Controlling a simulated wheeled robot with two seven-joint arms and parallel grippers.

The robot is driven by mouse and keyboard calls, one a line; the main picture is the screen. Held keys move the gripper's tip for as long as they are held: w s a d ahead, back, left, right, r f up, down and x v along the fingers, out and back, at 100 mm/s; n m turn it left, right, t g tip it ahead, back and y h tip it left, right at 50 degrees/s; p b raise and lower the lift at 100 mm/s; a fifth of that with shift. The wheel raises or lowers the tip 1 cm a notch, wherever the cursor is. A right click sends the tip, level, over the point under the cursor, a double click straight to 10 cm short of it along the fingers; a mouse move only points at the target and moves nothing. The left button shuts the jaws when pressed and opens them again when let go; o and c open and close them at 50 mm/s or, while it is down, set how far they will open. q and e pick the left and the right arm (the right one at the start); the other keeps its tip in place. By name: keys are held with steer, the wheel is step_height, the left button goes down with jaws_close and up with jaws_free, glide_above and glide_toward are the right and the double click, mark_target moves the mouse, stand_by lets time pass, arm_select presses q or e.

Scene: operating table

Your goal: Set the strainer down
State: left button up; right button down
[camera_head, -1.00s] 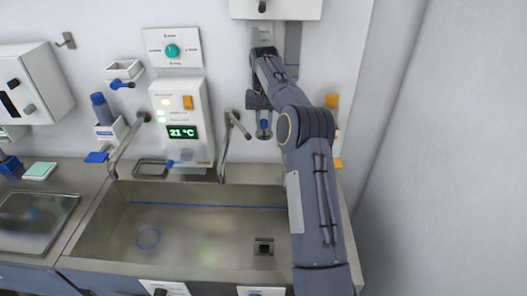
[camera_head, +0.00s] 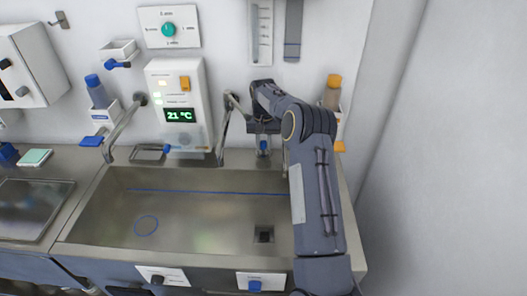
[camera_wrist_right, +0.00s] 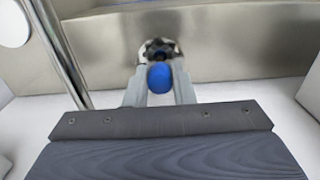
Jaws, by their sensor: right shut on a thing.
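My right gripper (camera_head: 263,149) hangs low over the back right part of the sink, pointing down. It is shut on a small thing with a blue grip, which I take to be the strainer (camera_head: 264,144). In the right wrist view the blue grip (camera_wrist_right: 160,78) sits between the two grey fingers, with a dark, pale-rimmed end beyond it. The sink (camera_head: 110,225) has a dark square drain (camera_head: 264,235) in its floor, in front of and below the gripper. The strainer's underside is hidden. My left gripper is not in view.
A curved metal tap (camera_head: 224,130) stands just left of my right gripper, another (camera_head: 124,130) further left. A control panel (camera_head: 178,105) is on the back wall. An orange-capped bottle (camera_head: 333,90) is at the right.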

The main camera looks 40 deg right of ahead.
mark_target(264, 142)
steer(key=shift+f, duration=0.95)
steer(key=shift+f+b, duration=0.2)
steer(key=shift+b, duration=0.1)
steer(key=c, duration=1.2)
jaws_free()
steer(key=shift+c, duration=0.2)
step_height(264, 142, up, 12)
steer(key=shift+r, duration=0.25)
